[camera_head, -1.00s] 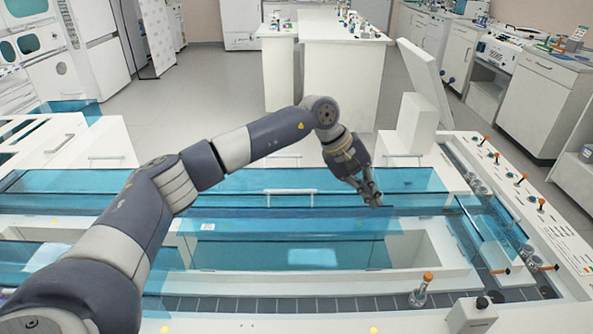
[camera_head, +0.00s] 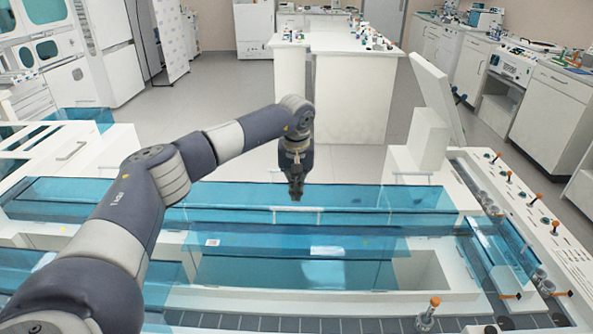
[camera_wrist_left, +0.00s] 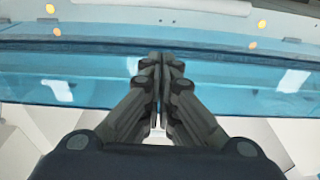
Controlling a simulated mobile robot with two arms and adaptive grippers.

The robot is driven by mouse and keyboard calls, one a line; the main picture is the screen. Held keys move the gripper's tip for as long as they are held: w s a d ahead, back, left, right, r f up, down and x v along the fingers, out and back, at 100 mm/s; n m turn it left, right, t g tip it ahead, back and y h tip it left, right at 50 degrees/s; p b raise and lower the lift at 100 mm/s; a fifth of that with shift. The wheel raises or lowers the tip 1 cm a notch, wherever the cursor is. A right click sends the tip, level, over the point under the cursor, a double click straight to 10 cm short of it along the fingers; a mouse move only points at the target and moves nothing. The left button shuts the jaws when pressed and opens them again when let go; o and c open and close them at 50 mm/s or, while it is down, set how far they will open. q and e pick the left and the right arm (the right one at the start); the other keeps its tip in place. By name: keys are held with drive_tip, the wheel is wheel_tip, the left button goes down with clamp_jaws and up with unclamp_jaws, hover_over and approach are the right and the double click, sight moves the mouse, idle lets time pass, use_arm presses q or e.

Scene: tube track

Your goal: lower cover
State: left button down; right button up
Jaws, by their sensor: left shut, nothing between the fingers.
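A long blue see-through cover (camera_head: 390,197) spans the white bench machine across the middle of the head view. A white bar handle (camera_head: 310,210) shows at its middle. My left gripper (camera_head: 296,196) points down at the cover's middle, close above the handle; I cannot tell whether it touches. Its fingers are shut together with nothing between them. In the left wrist view the shut fingertips (camera_wrist_left: 161,60) lie in front of the blue cover (camera_wrist_left: 110,70). My right gripper is out of view.
A tube with an orange cap (camera_head: 428,314) stands at the front right. A white tilted panel (camera_head: 436,95) rises at the back right, and orange-knobbed pegs (camera_head: 535,199) line the right edge. A white island bench (camera_head: 350,90) stands behind, across open floor.

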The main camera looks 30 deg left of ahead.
use_arm(q)
drive_tip(key=s+d, duration=0.1)
drive_tip(key=s+d+r+p, duration=0.1)
drive_tip(key=s, duration=0.1)
drive_tip(key=shift+s+r, duration=0.1)
drive_tip(key=shift+s, duration=0.05)
drive_tip(key=shift+d+r, duration=0.1)
idle(0.4)
